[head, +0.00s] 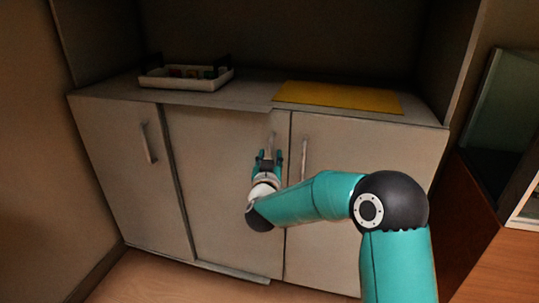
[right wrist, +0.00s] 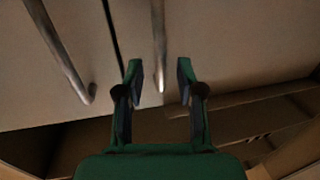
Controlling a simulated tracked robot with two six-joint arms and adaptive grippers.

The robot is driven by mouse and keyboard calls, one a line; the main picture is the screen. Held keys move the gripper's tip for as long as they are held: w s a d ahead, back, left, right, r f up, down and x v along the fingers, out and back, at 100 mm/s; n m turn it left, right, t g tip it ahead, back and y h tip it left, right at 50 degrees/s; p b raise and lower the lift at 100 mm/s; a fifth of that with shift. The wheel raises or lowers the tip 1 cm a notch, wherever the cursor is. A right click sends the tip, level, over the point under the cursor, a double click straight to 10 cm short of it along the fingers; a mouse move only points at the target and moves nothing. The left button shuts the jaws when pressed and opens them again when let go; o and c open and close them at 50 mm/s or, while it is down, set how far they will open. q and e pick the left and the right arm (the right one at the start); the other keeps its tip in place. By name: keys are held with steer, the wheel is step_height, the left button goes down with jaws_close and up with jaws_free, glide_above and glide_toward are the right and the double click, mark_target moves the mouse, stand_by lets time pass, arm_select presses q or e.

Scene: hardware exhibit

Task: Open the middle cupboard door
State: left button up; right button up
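The middle cupboard door (head: 222,190) is a pale panel between two similar doors. It looks shut or nearly shut; a dark seam runs along its right edge. Its upright metal handle (head: 272,141) is near that edge, its lower part hidden by my right gripper (head: 267,157). In the right wrist view the two fingers (right wrist: 159,68) are apart. Nothing is gripped, and whether the fingers touch the handle cannot be told. My left gripper is not in view.
The right door's handle (head: 304,160) stands close to the right of my gripper; the left door's handle (head: 149,142) is farther off. On the cupboard top (head: 250,98) are a white tray (head: 187,84) and a yellow board (head: 337,96). Floor (head: 150,275) in front is clear.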

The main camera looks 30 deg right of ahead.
mark_target(270, 153)
steer(key=shift+x, duration=1.55)
jaws_close()
